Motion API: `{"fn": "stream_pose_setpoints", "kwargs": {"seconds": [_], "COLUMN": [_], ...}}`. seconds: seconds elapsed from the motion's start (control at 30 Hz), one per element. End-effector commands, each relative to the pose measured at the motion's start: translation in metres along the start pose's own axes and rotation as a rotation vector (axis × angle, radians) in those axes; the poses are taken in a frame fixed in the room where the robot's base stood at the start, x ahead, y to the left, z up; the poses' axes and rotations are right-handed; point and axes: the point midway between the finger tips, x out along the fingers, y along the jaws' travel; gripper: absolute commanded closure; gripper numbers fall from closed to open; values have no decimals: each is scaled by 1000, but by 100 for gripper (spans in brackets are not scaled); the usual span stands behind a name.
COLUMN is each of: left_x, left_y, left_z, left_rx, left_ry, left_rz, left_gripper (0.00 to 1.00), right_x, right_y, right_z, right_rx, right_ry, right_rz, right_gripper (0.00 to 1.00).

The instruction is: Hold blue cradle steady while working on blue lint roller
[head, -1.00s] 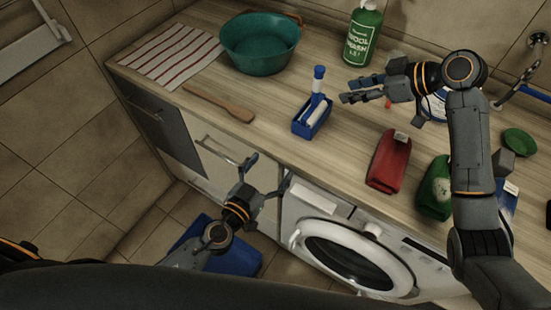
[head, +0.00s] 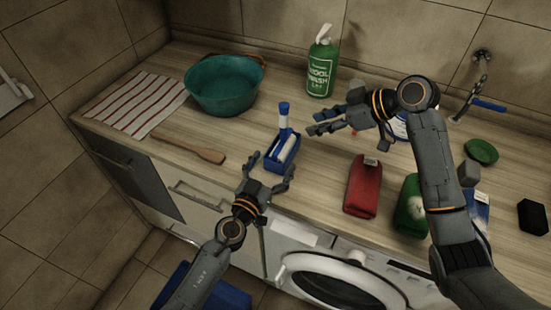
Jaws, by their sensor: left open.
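The blue cradle (head: 281,165) stands on the wooden counter near its front edge. The lint roller, with a blue handle (head: 284,108) and a white roll (head: 286,146), rests in it with the handle pointing up. My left gripper (head: 267,170) is open at the near side of the cradle, with a finger toward either side of it; I cannot tell if they touch it. My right gripper (head: 312,123) is to the right of the roller handle, its fingers spread and pointing left, with nothing seen between them.
A teal basin (head: 225,98), striped cloth (head: 130,105) and wooden spatula (head: 190,148) lie to the left. A green wool wash bottle (head: 321,68) stands behind. A washing machine (head: 345,280) sits below the counter.

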Motion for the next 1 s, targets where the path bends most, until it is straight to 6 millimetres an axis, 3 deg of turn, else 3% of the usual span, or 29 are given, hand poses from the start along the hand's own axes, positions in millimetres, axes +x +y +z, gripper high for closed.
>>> {"fn": "stream_pose_setpoints", "kwargs": {"seconds": [0.2,0.5,0.8,0.87,0.9,1.0], "left_x": [17,18,18,18,18,18], "left_y": [0,0,0,0,0,0], "left_z": [0,0,0,0,0,0], "left_rx": [0,0,0,0,0,0], "left_ry": [1,1,0,0,0,0], "left_rz": [0,-1,-1,-1,-1,0], "left_gripper": [15,15,73,73,73,73], "right_x": [0,0,0,0,0,4], "right_y": [0,0,0,0,0,0], "right_z": [0,0,0,0,0,4], "right_rx": [0,0,0,0,-1,-15], "right_ry": [0,0,0,0,0,-19], "right_rz": [0,0,0,0,0,9], "right_gripper": [62,62,62,62,54,53]}}
